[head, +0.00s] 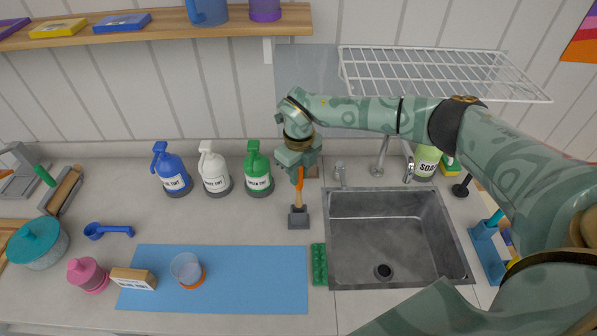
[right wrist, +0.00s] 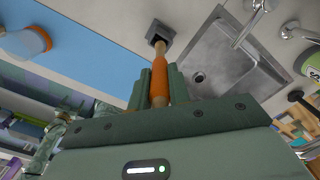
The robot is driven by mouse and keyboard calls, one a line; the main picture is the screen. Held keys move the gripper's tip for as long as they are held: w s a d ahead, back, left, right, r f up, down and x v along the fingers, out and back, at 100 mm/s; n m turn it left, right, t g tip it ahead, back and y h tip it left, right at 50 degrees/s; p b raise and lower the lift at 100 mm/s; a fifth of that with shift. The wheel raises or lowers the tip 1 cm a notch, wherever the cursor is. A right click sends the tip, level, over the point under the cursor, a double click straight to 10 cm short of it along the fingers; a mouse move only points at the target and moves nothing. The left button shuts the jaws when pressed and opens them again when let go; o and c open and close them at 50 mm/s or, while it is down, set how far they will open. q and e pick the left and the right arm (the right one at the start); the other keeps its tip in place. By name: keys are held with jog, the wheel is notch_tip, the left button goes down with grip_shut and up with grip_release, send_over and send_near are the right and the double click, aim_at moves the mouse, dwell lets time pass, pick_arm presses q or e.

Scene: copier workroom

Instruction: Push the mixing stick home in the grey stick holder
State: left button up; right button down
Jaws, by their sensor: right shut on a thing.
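The mixing stick (head: 299,183) has an orange handle and a paler wooden lower part. It stands nearly upright over the grey stick holder (head: 298,222), a small dark block on the counter left of the sink. My right gripper (head: 299,170) is shut on the stick's upper part from above. In the right wrist view the stick (right wrist: 160,84) runs out between the fingers (right wrist: 154,90), and its far end is at the opening of the holder (right wrist: 167,32). How deep the end sits cannot be told. My left gripper is not in view.
The sink (head: 385,235) lies right of the holder, with a green sponge (head: 319,264) at its left edge. Tint bottles (head: 258,172) stand behind left. A blue mat (head: 240,285) with a cup (head: 186,268) lies in front left. A wire rack (head: 440,72) hangs above.

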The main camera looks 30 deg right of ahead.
aim_at(298, 191)
jog(key=shift+f+b, duration=2.15)
jog(key=shift+f, duration=1.55)
jog(key=c, duration=1.2)
grip_release()
jog(key=shift+c, duration=0.2)
notch_tip(298, 191, up, 16)
jog(key=shift+s+r, duration=0.1)
